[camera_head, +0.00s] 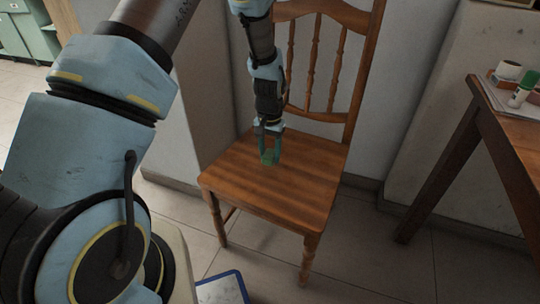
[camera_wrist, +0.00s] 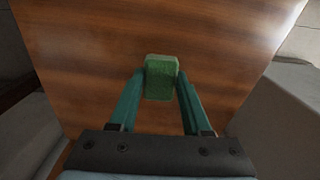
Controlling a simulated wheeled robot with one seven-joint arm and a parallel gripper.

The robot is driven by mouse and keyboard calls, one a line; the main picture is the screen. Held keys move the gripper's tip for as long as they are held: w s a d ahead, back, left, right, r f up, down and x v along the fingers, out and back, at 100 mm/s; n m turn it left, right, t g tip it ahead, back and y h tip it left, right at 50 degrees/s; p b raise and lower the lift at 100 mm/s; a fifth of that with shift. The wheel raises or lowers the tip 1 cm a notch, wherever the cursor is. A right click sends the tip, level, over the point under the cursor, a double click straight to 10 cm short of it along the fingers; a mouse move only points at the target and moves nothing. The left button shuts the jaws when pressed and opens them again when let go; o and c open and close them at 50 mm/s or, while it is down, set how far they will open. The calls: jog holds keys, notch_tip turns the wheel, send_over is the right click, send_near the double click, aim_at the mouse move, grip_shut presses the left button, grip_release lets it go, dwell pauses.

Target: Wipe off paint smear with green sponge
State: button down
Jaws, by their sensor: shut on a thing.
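The green sponge (camera_head: 269,157) is between the fingertips of my gripper (camera_head: 268,150), low over the seat of the wooden chair (camera_head: 303,191). In the wrist view my gripper (camera_wrist: 160,82) is shut on the sponge (camera_wrist: 161,66), with a finger at each side of it. The brown seat (camera_wrist: 90,45) fills most of the view behind the sponge. I cannot tell whether the sponge touches the seat. No paint smear can be made out on the seat in either view; the part under the sponge is hidden.
The chair's spindled back (camera_head: 318,65) rises behind my gripper, close to the wall. A wooden table (camera_head: 512,130) at the right holds a white cup (camera_head: 509,70) and a green-and-white bottle (camera_head: 522,90). A blue-edged board (camera_head: 222,289) lies on the floor before the chair.

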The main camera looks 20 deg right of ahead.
jog(key=shift+r+p, duration=1.55)
jog(key=shift+r, duration=0.7)
